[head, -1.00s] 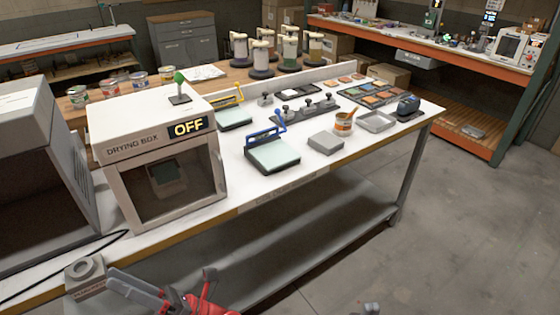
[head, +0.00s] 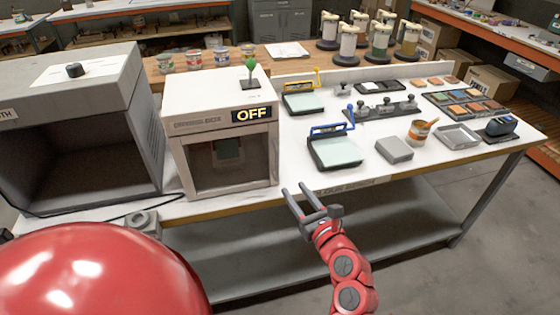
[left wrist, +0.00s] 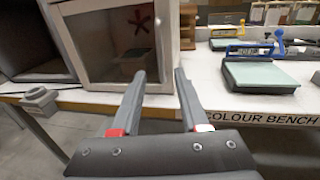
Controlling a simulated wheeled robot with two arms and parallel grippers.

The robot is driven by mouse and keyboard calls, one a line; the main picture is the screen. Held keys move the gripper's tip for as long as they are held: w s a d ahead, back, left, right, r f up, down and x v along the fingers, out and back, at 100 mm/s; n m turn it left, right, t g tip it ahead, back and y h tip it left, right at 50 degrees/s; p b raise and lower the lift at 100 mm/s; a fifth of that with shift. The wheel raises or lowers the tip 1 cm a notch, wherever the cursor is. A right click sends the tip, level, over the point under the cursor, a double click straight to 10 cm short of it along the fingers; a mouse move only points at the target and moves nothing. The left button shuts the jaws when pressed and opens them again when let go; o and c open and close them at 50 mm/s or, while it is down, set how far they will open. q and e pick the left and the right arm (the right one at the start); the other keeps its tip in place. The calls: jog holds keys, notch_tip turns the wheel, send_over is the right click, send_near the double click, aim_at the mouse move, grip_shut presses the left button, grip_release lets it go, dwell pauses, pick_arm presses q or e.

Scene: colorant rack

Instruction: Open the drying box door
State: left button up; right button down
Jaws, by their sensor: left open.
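The drying box (head: 208,97) is a pale cabinet on the bench, with an OFF display (head: 252,115) and a green-topped lever (head: 250,70). Its framed, see-through front door (head: 205,180) looks shut, and a dark item shows dimly inside. In the left wrist view the door (left wrist: 108,45) stands ahead, left of centre. My left gripper (head: 312,197) is open and empty, in front of the bench edge, right of and below the door. Its two fingers (left wrist: 157,78) point toward the box's lower right side, apart from it. My right gripper is not in view.
A larger grey open-fronted booth (head: 75,100) stands left of the box. A small grey ring-topped block (head: 143,220) and a black cable are at the front edge. A blue-handled press (head: 335,152) stands to the right. The bench (head: 290,165) has bare surface between.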

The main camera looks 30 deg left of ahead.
aim_at(278, 167)
pick_arm(q)
jog(key=p+x, duration=0.3)
jog(key=x, duration=0.7)
jog(key=shift+w+a+r, duration=0.1)
jog(key=shift+a, duration=0.1)
jog(key=shift+w+a, duration=0.25)
jog(key=shift+a, duration=0.15)
grip_shut()
dwell(0.6)
